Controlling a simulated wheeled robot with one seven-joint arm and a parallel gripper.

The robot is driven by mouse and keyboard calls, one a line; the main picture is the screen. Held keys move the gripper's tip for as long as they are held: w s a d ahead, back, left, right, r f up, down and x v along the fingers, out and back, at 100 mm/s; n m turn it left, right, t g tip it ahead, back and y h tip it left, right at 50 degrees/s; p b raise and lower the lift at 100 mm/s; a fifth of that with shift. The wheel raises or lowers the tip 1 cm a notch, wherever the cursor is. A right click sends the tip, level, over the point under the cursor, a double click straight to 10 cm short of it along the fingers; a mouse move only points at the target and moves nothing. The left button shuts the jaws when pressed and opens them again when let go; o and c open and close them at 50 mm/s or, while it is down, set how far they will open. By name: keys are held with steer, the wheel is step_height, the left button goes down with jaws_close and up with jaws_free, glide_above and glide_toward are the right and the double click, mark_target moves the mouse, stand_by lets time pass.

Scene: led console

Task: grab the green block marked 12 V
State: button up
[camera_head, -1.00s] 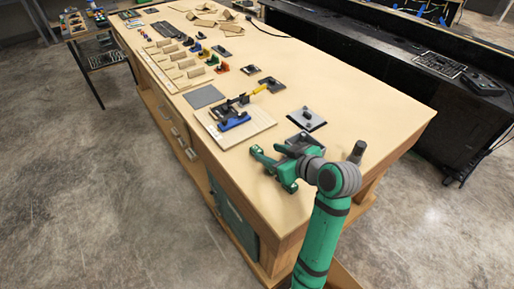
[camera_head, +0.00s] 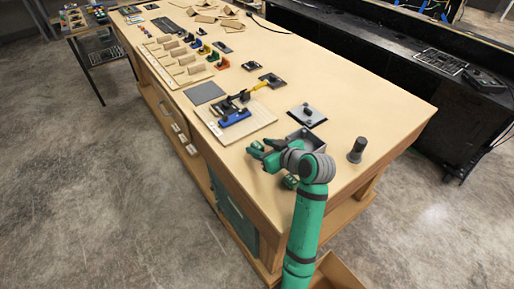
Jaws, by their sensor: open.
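A small green block (camera_head: 213,57) stands in a row of coloured pieces toward the far end of the wooden table, between a blue and an orange one. It is too small to read any 12 V mark. My gripper (camera_head: 271,166) is at the near end of the table, low over its left edge. Its green fingers are spread apart with nothing seen between them. It is well apart from the green block, which lies much farther away and to the left.
A board with a blue clamp-like fixture (camera_head: 236,117) lies ahead of my gripper. A dark plate with a knob (camera_head: 306,115) and a dark upright cylinder (camera_head: 357,150) stand nearby. Wooden holders (camera_head: 178,58) lie by the coloured row. The table's right half is mostly clear.

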steer(key=shift+a, duration=0.15)
steer(key=c, duration=1.2)
steer(key=shift+o, duration=0.2)
steer(key=shift+r, duration=0.15)
